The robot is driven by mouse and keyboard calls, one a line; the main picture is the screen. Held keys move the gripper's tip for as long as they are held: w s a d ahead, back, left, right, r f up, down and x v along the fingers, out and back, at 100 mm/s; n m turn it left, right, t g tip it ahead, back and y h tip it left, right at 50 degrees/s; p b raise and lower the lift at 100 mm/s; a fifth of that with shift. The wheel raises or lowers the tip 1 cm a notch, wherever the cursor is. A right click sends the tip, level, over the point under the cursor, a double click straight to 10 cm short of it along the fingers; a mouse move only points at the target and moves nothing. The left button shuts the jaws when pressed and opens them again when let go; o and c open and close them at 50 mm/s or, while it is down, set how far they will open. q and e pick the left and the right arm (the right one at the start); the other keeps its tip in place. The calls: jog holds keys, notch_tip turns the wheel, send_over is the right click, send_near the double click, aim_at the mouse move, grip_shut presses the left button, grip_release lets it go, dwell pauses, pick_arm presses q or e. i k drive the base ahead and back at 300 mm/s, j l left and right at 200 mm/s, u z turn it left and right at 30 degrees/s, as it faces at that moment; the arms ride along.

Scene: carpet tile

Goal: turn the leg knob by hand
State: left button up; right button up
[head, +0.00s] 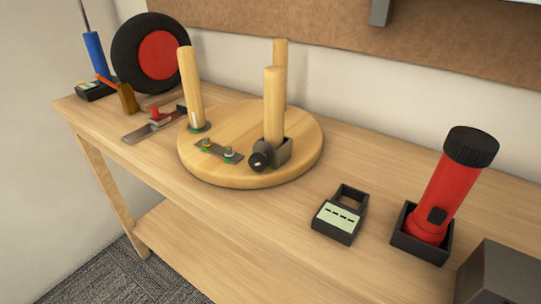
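A round wooden disc (225,174) lies flat on the workbench with three upright wooden legs on it. The front right leg (273,105) stands in a dark grey bracket. A black knob (260,161) sticks out from the front left of that bracket. The left leg (190,88) stands on a small base, and the back leg (281,60) is partly hidden behind the front one. A metal plate with two bolts (218,151) lies on the disc left of the knob. Neither of my grippers shows in the head view.
A red flashlight (447,190) stands in a black holder at right, beside a grey box (498,275). A small device with a pale display (340,216) lies right of the disc. A red and black wheel (158,54) and tools fill the left end. The bench front is clear.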

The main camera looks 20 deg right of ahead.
aim_at(258, 161)
jog(key=i+j+z, duration=0.1)
jog(key=j+z, duration=0.2)
jog(key=z, duration=0.15)
jog(key=i+j+z, duration=0.1)
jog(key=j+z, duration=0.6)
jog(key=z, duration=0.2)
jog(key=j+z, duration=0.45)
jog(key=k+j+z, duration=0.15)
jog(key=z, duration=0.3)
jog(key=k+j+z, duration=0.15)
jog(key=j+z, duration=0.25)
jog(key=k+j+z, duration=0.2)
jog(key=z, duration=0.25)
jog(key=k+j+z, duration=0.2)
jog(key=z, duration=0.25)
